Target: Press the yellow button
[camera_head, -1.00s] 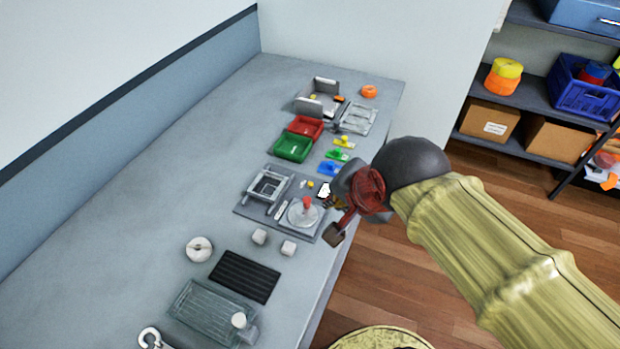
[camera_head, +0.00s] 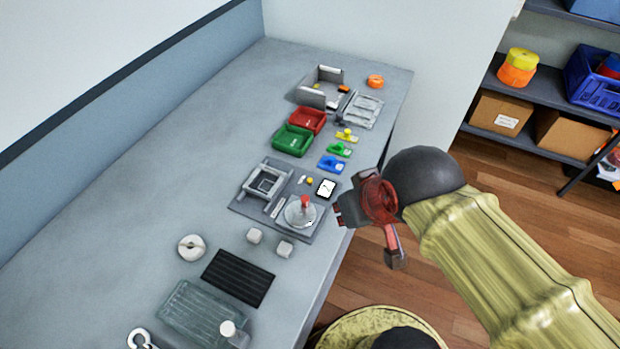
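A small round yellow button (camera_head: 309,181) sits on the grey panel (camera_head: 245,205) on the bench, beside a small white piece and a white card with a dark edge (camera_head: 326,188). My gripper (camera_head: 372,236), with red links and dark tips, is off the bench's right edge, to the right of the panel and apart from the button. Nothing is seen held.
The panel also bears a grey frame (camera_head: 265,182) and a round plate with a red-topped knob (camera_head: 304,203). Blue (camera_head: 332,164), green and yellow pieces, then green (camera_head: 292,140) and red trays, lie farther back. The bench's left side is clear.

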